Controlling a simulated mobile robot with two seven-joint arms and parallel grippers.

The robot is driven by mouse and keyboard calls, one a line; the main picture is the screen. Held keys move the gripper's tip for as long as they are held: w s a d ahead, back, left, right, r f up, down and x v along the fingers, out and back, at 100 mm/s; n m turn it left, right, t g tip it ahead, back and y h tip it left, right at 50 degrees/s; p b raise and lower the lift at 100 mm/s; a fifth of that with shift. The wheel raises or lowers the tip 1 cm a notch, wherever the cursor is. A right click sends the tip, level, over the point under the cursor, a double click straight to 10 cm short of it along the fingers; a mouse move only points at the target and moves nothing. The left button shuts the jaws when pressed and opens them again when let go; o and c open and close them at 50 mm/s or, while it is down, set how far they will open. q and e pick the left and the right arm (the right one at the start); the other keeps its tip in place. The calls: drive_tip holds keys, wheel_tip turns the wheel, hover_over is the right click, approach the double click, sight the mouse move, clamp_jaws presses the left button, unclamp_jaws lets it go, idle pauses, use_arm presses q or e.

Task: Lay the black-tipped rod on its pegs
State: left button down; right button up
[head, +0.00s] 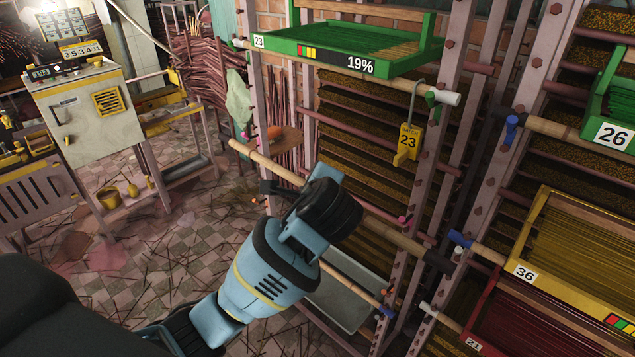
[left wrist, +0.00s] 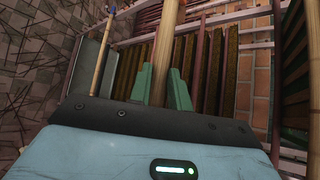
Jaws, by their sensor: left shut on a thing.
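The black-tipped rod (head: 255,160) is a pale bamboo pole slanting down to the right across the front of the rack. In the left wrist view the rod (left wrist: 168,45) runs between the green fingers (left wrist: 160,86). My right gripper is not in view.
A green tray (head: 340,62) marked 23 sits above, with a yellow tag (head: 408,142) hanging below it. A lower rod (head: 350,283) crosses beneath my wrist by a grey tray (head: 345,302). A yellow tray (head: 537,225) marked 36 is at right. Tiled floor lies left.

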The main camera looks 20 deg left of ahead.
use_arm(q)
drive_tip(key=s+a, duration=0.4)
drive_tip(key=s, duration=0.8)
drive_tip(key=shift+a, duration=0.4)
idle(0.5)
